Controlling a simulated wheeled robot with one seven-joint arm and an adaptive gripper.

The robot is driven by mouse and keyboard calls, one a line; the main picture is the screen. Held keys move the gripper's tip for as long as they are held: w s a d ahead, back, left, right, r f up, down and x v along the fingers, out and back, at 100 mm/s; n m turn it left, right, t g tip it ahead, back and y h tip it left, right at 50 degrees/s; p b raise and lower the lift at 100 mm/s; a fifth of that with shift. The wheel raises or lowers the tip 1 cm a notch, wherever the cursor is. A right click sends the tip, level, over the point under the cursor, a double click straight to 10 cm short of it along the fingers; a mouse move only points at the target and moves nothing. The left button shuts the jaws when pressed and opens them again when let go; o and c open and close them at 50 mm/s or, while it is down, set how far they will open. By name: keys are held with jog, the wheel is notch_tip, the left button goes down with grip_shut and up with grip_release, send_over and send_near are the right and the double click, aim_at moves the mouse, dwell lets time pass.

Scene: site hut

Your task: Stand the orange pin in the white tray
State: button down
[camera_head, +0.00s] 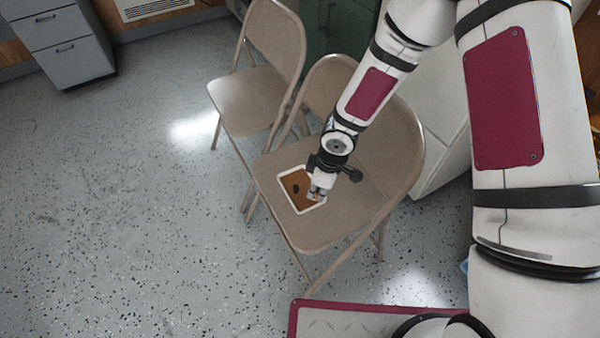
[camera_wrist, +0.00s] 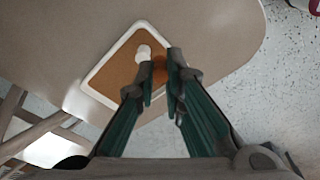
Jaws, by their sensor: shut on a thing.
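The white tray (camera_head: 289,181) is a shallow tray with a white rim and a brown floor, lying on the seat of the nearer folding chair. It also shows in the wrist view (camera_wrist: 112,76). My gripper (camera_head: 317,194) is over the tray's right-hand side in the head view. In the wrist view my gripper (camera_wrist: 161,82) has its fingertips closed around the orange pin (camera_wrist: 160,69), which shows only in part between them. The pin's lower end is hidden, so I cannot tell whether it touches the tray floor.
A small pale round thing (camera_wrist: 143,51) is in the tray just beside the pin. A dark spot (camera_head: 296,188) shows on the tray floor. The nearer chair (camera_head: 385,150) has its backrest behind the tray; another chair (camera_head: 250,95) stands beside it. Open floor lies left.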

jog(key=b, duration=0.1)
send_over(298, 175)
jog(key=shift+s+d+f, duration=0.25)
jog(key=shift+d+f, duration=0.15)
jog(key=shift+f, duration=0.2)
jog(key=shift+w+a+f, duration=0.15)
jog(key=shift+w+f, duration=0.05)
jog(key=shift+f, duration=0.1)
notch_tip(298, 175, down, 3)
jog(key=shift+b, duration=0.85)
jog(key=c, duration=2)
grip_release()
jog(key=shift+o, duration=0.2)
jog(key=shift+r, duration=0.1)
notch_tip(298, 175, up, 12)
jog(key=d+p, duration=0.1)
jog(key=p, duration=0.2)
jog(key=shift+s+d+p, duration=0.3)
jog(key=shift+s+d, duration=0.05)
jog(key=shift+d, duration=0.05)
